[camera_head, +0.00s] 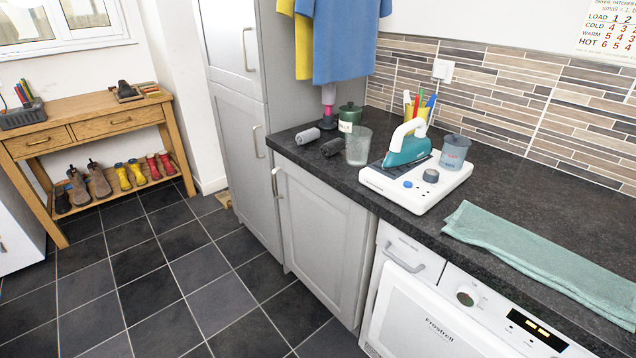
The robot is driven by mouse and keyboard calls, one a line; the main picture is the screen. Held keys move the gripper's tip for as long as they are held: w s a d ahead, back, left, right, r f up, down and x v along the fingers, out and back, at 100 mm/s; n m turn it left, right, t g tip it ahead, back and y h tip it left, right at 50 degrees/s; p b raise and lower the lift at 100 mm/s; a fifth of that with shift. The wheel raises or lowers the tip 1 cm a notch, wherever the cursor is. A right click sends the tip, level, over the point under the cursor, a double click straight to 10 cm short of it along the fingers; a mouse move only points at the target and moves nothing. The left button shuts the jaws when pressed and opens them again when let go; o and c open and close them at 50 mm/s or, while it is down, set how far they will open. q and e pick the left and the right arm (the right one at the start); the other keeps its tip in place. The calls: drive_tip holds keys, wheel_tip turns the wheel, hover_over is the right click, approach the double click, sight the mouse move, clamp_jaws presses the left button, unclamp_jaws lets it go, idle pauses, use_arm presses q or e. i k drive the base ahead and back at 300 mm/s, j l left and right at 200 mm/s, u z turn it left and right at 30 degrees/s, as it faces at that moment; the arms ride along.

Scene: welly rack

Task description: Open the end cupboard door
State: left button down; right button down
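A grey panelled cupboard door (322,240) is under the left end of the dark worktop, beside the tall cupboard. Its upright metal handle (276,183) is near the top of its left edge. The door looks shut. Neither of my grippers shows in the head view.
A tall grey cupboard (237,165) stands left of the door, and a white Frostrell appliance (430,320) stands right of it. The worktop (500,195) holds an iron on a white base (415,182), jars and a green towel (540,255). The tiled floor (180,275) in front is clear.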

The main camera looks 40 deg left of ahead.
sight(325, 232)
drive_tip(key=u, duration=1.2)
